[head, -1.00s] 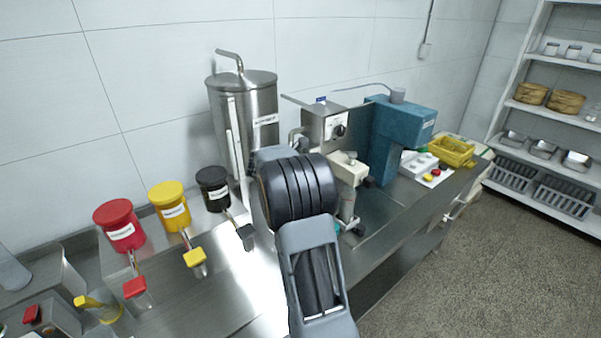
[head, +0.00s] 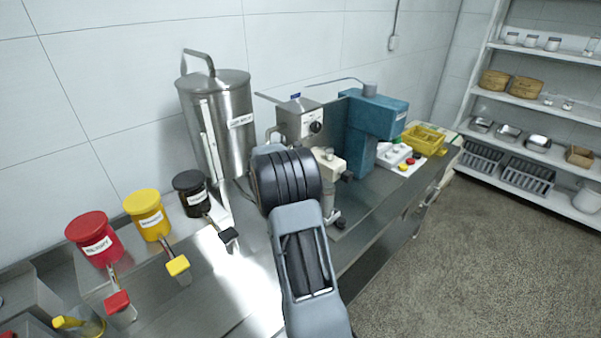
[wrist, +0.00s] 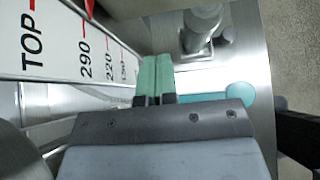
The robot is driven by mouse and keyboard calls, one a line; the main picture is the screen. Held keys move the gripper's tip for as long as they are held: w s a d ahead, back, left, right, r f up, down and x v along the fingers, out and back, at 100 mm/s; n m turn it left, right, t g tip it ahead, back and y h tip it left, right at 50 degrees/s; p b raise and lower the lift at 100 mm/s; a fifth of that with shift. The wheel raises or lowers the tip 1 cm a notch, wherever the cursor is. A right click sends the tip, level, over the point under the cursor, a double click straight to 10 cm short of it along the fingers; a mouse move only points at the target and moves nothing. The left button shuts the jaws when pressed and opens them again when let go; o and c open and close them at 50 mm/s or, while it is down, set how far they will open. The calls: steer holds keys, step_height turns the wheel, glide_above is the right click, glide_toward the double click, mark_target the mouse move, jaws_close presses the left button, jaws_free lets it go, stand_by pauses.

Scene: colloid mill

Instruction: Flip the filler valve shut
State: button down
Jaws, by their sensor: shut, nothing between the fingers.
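In the wrist view my gripper (wrist: 155,75) is shut and empty, its two pale green fingertips together. A turquoise bar with a round end (wrist: 240,93), which looks like the filler valve's lever, lies just right of the fingers and runs partly behind them. I cannot tell whether it touches them. A metal fitting (wrist: 200,30) stands above it in the picture. In the head view my dark wrist and forearm cover my fingers and most of the valve area, in front of the steel tank (head: 222,130) and the filler machine (head: 300,120).
A white scale board (wrist: 75,40) marked TOP and 290 is close left of my fingers. Red (head: 93,240), yellow (head: 148,215) and black (head: 190,192) lidded pots stand left on the steel bench. A teal machine (head: 375,125) stands right. Floor at right is clear.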

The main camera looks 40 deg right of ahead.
steer(key=shift+a+f+y, duration=0.1)
steer(key=shift+f+y, duration=0.2)
steer(key=shift+f, duration=0.1)
steer(key=shift+r, duration=0.1)
step_height(320, 180, up, 5)
steer(key=p, duration=0.4)
steer(key=shift+r, duration=0.2)
steer(key=d+r, duration=0.1)
steer(key=r, duration=0.2)
steer(key=d+r+b, duration=0.1)
steer(key=r, duration=0.4)
steer(key=shift+d+r+b, duration=0.35)
steer(key=shift+d+r, duration=0.05)
